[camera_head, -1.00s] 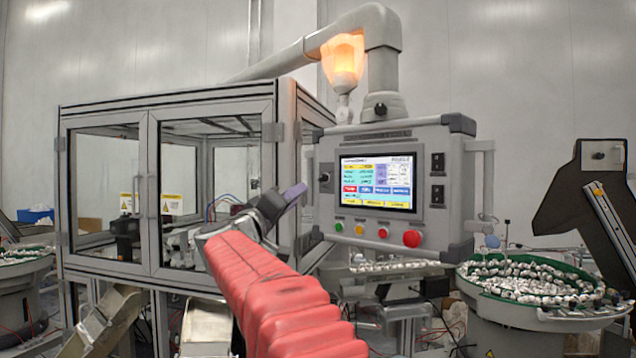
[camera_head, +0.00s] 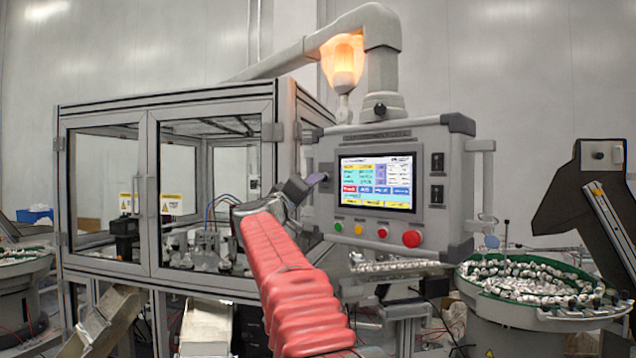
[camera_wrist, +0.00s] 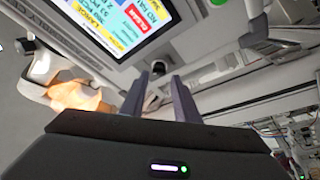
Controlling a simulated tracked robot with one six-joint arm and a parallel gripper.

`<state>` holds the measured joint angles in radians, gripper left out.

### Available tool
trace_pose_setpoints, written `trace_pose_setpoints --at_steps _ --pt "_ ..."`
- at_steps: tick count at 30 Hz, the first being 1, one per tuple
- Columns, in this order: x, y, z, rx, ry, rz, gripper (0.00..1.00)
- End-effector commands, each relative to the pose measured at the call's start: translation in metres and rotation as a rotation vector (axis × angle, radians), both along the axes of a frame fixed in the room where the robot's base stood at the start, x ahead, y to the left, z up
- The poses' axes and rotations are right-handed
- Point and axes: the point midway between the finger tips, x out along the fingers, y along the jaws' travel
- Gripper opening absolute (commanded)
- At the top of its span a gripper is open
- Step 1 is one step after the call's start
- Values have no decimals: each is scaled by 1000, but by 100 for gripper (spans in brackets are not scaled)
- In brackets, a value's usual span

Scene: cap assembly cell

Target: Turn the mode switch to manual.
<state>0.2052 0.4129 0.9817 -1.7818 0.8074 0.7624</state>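The mode switch is a small dark rotary knob on the left side of the grey control panel (camera_head: 430,140). In the head view it is largely covered by my gripper (camera_head: 317,178), which reaches it from the left. In the wrist view a dark round knob (camera_wrist: 153,97), which looks like the mode switch, shows between the two purple-grey fingers of my gripper (camera_wrist: 160,78). The fingers are apart, with a visible gap. I cannot tell whether they touch the knob, or which position its pointer is in.
The panel's lit screen (camera_head: 376,182) is right of the switch. Below it sit several coloured buttons and a red emergency stop (camera_head: 412,238). A glass-doored machine enclosure (camera_head: 150,200) stands to the left. An orange beacon (camera_head: 343,62) glows above.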

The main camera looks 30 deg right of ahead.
Motion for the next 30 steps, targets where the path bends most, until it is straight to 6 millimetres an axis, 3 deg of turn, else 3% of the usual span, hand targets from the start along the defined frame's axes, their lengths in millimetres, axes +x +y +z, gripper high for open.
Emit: trace_pose_setpoints --at_steps 13,26,30 --pt "17 -28 9 1 -1 -1 28" --pt "19 -32 11 -1 0 1 28" --pt "19 -32 11 -1 0 1 20"
